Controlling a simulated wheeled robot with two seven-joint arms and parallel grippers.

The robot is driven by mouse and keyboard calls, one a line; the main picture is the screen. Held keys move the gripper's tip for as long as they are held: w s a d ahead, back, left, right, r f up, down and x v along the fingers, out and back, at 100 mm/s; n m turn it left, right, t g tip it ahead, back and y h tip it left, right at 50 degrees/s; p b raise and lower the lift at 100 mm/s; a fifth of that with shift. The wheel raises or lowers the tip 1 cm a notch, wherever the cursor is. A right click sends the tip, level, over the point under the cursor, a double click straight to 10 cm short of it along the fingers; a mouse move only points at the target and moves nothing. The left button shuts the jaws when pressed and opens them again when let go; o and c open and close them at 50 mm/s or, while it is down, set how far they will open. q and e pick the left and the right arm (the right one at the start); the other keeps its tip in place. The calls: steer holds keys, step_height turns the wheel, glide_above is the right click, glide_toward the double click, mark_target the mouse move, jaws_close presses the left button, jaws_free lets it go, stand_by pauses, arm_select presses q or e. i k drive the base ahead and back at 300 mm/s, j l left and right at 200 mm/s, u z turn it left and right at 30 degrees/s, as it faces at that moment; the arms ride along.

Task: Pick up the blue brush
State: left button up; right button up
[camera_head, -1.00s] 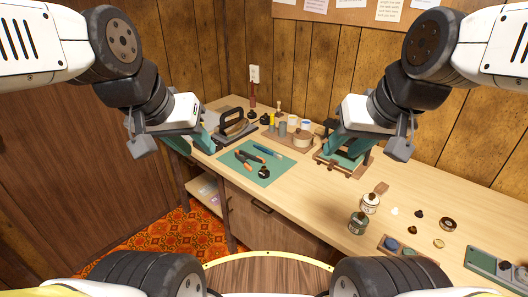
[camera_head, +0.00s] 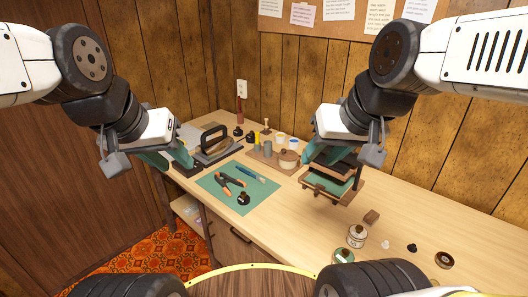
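The blue brush (camera_head: 248,174) lies on the green mat (camera_head: 212,181), behind the orange-handled pliers. It has a slim blue handle and a pale end. My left gripper (camera_head: 168,157) is above the back left of the table, left of the mat and apart from the brush. Its teal fingers look spread and empty. My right gripper (camera_head: 332,156) is to the right of the brush, over or just behind a wooden frame with a green inset (camera_head: 330,182). Its teal fingers look spread, though their tips partly overlap the frame in view. The brush is not hidden.
Orange-handled pliers (camera_head: 229,181) and a small black item (camera_head: 243,199) share the mat. A black-handled iron-like tool (camera_head: 213,143) stands behind it. A wooden tray (camera_head: 262,157) with a round pot (camera_head: 289,159) is behind right. Jars (camera_head: 355,237) stand at front right.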

mark_target(262, 180)
steer(key=i+j+z, duration=0.45)
steer(key=j+z, duration=0.25)
steer(key=j, duration=0.15)
steer(key=i+j+z, duration=0.2)
steer(key=j, duration=0.2)
steer(key=j+z, duration=0.25)
steer(key=i+j, duration=0.05)
steer(key=j, duration=0.05)
